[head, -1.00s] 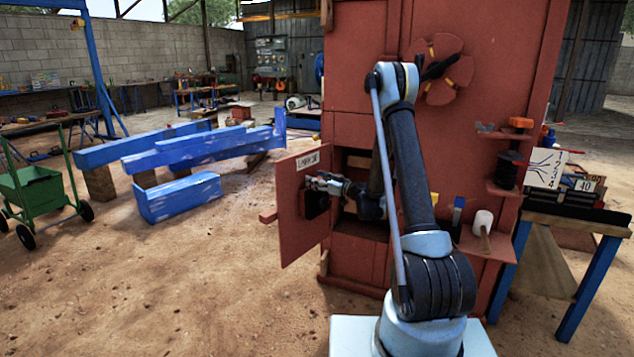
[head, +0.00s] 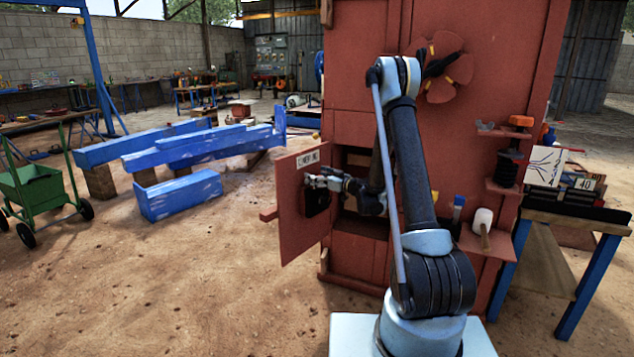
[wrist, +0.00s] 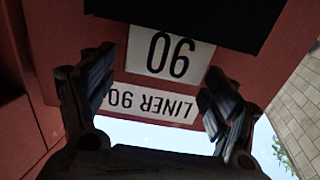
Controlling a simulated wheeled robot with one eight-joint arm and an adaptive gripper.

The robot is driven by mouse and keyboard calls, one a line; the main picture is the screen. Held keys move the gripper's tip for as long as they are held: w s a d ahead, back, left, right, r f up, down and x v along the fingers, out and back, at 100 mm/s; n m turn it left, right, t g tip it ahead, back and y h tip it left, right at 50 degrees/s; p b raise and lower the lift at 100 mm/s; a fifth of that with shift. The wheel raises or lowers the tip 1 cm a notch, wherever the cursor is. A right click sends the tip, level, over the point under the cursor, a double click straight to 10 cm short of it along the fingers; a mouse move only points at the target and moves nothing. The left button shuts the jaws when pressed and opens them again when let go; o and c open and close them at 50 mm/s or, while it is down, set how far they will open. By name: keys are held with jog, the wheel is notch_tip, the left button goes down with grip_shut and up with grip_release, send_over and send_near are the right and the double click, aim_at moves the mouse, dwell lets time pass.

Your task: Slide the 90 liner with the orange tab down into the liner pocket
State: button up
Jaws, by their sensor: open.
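My gripper (head: 318,183) is open and empty at the inner face of the open red door (head: 300,225) of the crusher. The wrist view shows its two dark fingers apart (wrist: 160,95), with upside-down labels beyond them. One white label reads "90" (wrist: 170,52); a "LINER 90" label (wrist: 150,104) is on the door, and it also shows in the head view (head: 308,158). A black plate-like part (wrist: 200,14) borders the "90" label, and a black part (head: 316,203) sits on the door below my gripper. I cannot tell liner from pocket. No orange tab is identifiable.
The crusher's opening (head: 358,195) is right of the door, crossed by my arm. A shelf holds a white-headed mallet (head: 482,222) and a blue-handled brush (head: 458,212). A side table (head: 575,222) holds plates, one marked "40". Open dirt floor lies left of the door.

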jog(key=shift+r, duration=4.2)
